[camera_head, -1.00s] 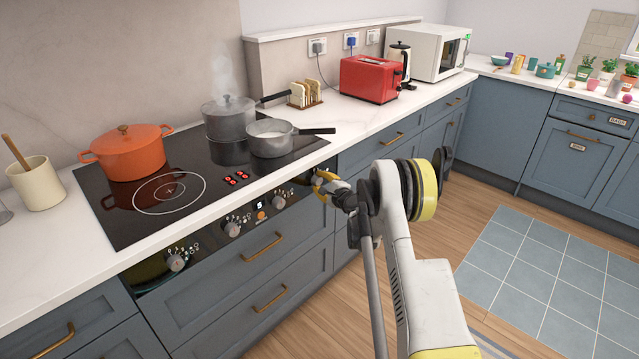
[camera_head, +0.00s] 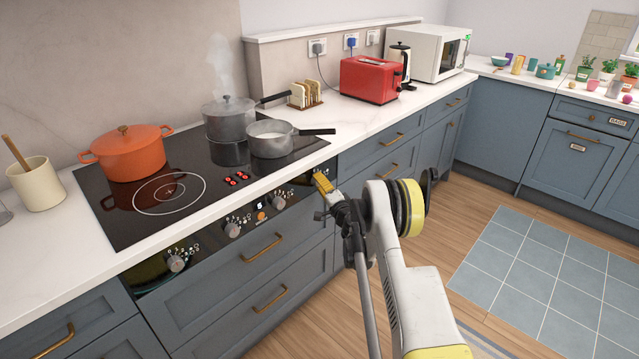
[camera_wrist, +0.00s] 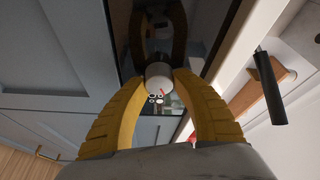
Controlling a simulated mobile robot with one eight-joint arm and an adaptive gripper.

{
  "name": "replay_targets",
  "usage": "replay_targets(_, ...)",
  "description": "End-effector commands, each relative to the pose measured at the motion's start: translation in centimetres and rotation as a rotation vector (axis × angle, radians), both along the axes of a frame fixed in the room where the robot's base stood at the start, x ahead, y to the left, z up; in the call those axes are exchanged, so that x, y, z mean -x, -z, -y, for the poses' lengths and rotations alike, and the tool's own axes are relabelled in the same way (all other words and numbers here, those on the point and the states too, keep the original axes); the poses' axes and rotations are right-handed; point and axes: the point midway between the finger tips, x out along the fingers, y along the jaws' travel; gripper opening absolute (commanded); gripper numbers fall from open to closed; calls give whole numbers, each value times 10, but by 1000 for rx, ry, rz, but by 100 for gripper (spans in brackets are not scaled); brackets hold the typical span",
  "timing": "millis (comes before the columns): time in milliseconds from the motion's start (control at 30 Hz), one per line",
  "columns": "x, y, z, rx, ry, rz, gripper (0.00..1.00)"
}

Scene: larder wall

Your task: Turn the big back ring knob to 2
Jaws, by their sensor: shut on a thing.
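My gripper (camera_head: 323,182) is at the right end of the hob's black front panel. In the wrist view its two yellow fingers (camera_wrist: 160,76) are shut on a pale round knob (camera_wrist: 158,74), one on each side. The knob has a red pointer mark, and a small burner symbol (camera_wrist: 156,98) shows beside it. Its numbers cannot be read. In the head view this knob is hidden behind my gripper. Three other knobs show on the panel: left (camera_head: 176,263), middle (camera_head: 233,229) and right of the display (camera_head: 278,202).
On the black hob (camera_head: 110,220) stand an orange pot (camera_head: 125,155), a steaming grey pot (camera_head: 228,122) and a saucepan (camera_head: 270,142), its handle pointing right above my gripper. Drawers with brass handles (camera_head: 262,248) lie below the panel. The floor at right is clear.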

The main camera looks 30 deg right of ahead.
Motion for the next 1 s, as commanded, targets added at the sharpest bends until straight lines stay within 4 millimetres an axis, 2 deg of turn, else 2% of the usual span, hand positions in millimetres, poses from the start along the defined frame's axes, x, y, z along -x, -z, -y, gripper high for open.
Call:
replay_targets(533, 0, -1, 0, 26, 0, 9, 2)
replay_targets(567, 0, -1, 0, 26, 0, 9, 35)
replay_targets(600, 0, -1, 0, 26, 0, 9, 48)
replay_targets(633, 0, -1, 0, 26, 0, 9, 56)
replay_targets(1000, 5, 0, 0, 27, 0, 9, 56)
